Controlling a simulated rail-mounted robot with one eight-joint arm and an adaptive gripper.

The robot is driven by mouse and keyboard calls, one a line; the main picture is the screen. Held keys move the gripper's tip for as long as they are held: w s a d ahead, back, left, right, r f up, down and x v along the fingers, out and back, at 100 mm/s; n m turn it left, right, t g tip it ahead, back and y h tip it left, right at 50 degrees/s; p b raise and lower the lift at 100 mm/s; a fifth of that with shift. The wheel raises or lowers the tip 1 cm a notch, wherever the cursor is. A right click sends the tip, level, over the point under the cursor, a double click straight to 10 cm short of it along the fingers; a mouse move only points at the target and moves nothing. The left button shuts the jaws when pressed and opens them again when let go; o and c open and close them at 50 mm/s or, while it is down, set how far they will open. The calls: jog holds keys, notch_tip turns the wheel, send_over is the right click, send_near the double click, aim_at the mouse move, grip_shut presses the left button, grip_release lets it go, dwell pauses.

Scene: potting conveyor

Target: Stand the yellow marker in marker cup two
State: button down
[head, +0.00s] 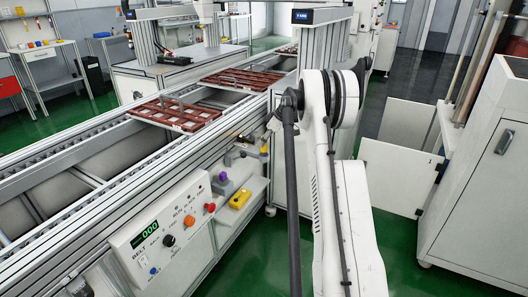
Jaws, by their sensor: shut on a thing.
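My gripper (236,154) shows small and partly hidden beside the conveyor's near side, left of my arm's elbow. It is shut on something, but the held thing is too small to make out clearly. A small upright yellow piece (264,148) shows just right of it and may be the yellow marker; I cannot tell whether the jaws touch it.
The conveyor (60,165) runs diagonally and carries reddish-brown trays (175,114). A control panel (165,232) with knobs and a display reading 000 fronts it. A white cabinet (480,180) stands at right. Green floor (255,262) is open below the ledge.

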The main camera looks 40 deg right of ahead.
aim_at(264, 149)
jog(key=shift+f+b, duration=0.6)
jog(key=shift+f, duration=1.55)
jog(key=shift+f, duration=0.15)
jog(key=c, duration=1.4)
grip_release()
jog(key=shift+c, duration=0.2)
